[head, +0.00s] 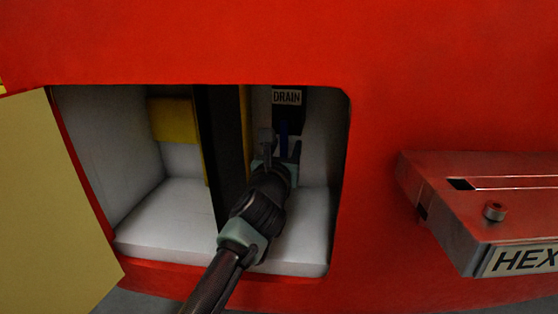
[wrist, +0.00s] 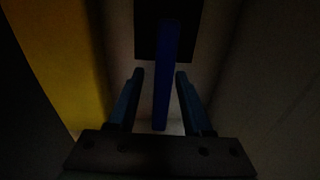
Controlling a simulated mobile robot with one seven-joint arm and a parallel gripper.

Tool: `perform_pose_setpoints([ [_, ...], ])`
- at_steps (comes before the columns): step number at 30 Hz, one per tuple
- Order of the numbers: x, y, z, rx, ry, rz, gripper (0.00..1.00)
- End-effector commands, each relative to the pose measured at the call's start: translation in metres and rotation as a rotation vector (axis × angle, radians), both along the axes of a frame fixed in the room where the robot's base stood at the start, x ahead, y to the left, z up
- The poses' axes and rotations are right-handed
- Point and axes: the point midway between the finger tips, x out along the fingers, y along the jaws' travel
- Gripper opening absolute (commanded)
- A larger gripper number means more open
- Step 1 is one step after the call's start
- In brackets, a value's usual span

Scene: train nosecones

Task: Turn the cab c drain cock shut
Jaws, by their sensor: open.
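The drain cock's blue handle (head: 283,137) hangs down below a "DRAIN" label (head: 287,97) in the right compartment of the opened locker. In the wrist view the blue handle (wrist: 164,75) is long, narrow and close to upright, in front of a dark plate (wrist: 150,30). My gripper (head: 279,150) reaches into this compartment. In the wrist view my gripper (wrist: 158,74) is open, with one finger on each side of the handle's lower part. Gaps show on both sides, and I cannot tell how deep the handle lies between the fingers. The valve body is hidden.
A dark divider (head: 219,150) and a yellow strip (head: 244,110) stand close left of my arm. The left compartment holds a yellow block (head: 172,120). A cream door (head: 50,200) stands open at left.

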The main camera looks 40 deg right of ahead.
Motion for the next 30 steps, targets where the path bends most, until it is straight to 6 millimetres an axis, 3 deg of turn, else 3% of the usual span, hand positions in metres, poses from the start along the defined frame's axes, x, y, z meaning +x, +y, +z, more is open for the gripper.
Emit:
perform_pose_setpoints([
  [18,-0.065,0.077,0.002,-0.001,0.000,0.003,0.50],
  [30,-0.079,0.092,0.000,0.000,0.000,0.000,0.50],
])
